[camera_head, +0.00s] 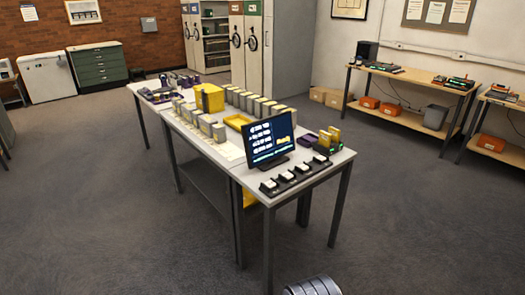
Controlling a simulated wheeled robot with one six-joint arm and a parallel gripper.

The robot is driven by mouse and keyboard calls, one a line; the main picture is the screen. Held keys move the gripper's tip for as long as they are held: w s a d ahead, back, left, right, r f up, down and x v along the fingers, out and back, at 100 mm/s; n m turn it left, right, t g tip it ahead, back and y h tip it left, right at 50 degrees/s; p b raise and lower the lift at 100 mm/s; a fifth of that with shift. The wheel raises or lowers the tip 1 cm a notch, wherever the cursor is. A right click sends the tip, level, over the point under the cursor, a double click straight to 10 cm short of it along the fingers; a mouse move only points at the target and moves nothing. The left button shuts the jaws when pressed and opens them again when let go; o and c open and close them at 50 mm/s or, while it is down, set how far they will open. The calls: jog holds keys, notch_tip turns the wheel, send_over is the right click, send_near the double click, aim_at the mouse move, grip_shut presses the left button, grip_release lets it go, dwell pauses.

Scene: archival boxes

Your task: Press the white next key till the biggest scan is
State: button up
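A dark monitor (269,138) stands on the near end of the long white table (335,168). Its screen shows rows of light text or images, too small to read, with a greenish strip along the bottom. In front of it lies a row of several white keys on black bases, running from the nearest-left key (269,184) to the far-right key (320,158). Their labels are too small to read, so I cannot tell which is the next key. My gripper is not seen; a grey ribbed piece at the bottom edge may be part of my arm.
Grey boxes (262,105), a yellow bin (209,97) and a yellow tray (238,121) stand farther back on the table. Yellow items (329,137) stand right of the monitor. Wooden benches (415,78) line the right wall. The grey floor around the table is clear.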

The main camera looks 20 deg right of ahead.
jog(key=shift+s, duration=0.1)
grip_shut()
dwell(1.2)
